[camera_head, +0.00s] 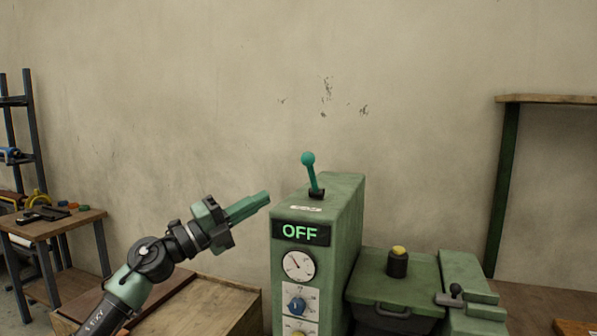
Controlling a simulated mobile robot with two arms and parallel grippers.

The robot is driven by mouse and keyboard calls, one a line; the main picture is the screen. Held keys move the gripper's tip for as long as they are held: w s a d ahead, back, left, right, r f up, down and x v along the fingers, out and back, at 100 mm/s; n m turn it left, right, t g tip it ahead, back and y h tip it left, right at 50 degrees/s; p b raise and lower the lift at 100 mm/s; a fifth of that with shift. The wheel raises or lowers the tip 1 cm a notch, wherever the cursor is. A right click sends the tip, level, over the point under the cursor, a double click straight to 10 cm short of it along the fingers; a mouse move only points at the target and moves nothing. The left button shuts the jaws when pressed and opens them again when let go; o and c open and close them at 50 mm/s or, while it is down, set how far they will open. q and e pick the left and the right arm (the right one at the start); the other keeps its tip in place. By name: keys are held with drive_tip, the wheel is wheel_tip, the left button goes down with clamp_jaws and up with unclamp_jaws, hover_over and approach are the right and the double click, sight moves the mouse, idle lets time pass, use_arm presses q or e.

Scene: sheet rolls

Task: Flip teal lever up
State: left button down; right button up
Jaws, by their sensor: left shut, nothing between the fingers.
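The teal lever (313,174) stands on top of the green control box (345,225). Its round knob is up and leans slightly to the left, and its foot sits in a black base. A display on the front of the box reads OFF. My left gripper (266,198) is shut and empty, left of the box near its top edge. Its fingers point right and slightly up, apart from the lever and lower than the knob. My right gripper is not in view.
The box front has a gauge (299,265) and knobs. Lower green machinery (398,282) with a yellow-topped button (398,252) stands to the right. A wooden crate (215,308) is below my left arm. A tool table (50,226) is far left. Space above the box is clear.

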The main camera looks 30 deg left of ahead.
use_arm(q)
drive_tip(key=p, duration=0.5)
approach(311, 162)
drive_tip(key=w+d, duration=0.2)
drive_tip(key=d, duration=0.2)
drive_tip(key=w, duration=0.1)
drive_tip(key=w+a+r+p, duration=0.1)
drive_tip(key=w, duration=0.1)
drive_tip(key=shift+a+r, duration=0.35)
drive_tip(key=shift+a, duration=0.05)
drive_tip(key=shift+r, duration=0.1)
